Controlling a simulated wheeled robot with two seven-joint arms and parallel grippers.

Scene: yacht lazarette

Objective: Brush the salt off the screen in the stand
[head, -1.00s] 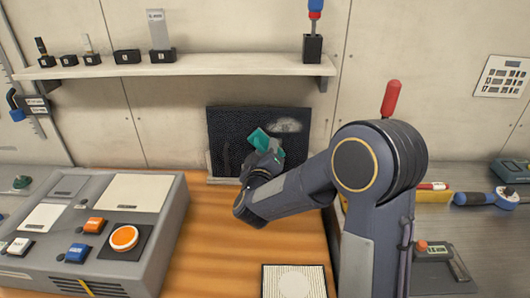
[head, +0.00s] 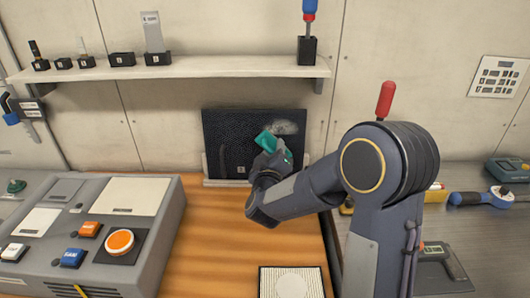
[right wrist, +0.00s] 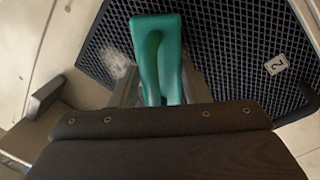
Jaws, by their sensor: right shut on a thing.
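The dark mesh screen (head: 232,130) stands upright in its low pale stand (head: 228,183) at the back of the wooden worktop. A whitish salt patch (head: 289,128) lies on its upper right part. It also shows in the right wrist view (right wrist: 118,62), left of the brush. My right gripper (head: 273,156) is shut on a green-handled brush (head: 267,140) in front of the screen's right half. The wrist view shows the green handle (right wrist: 158,60) between the fingers. The bristles are hidden, so I cannot tell whether they touch the mesh. My left gripper is not in view.
A shelf (head: 180,68) with small holders and a screwdriver (head: 309,28) runs above the screen. A grey console (head: 90,225) with buttons stands at left. A pale square pad (head: 292,282) lies at the front. The wood before the screen is clear.

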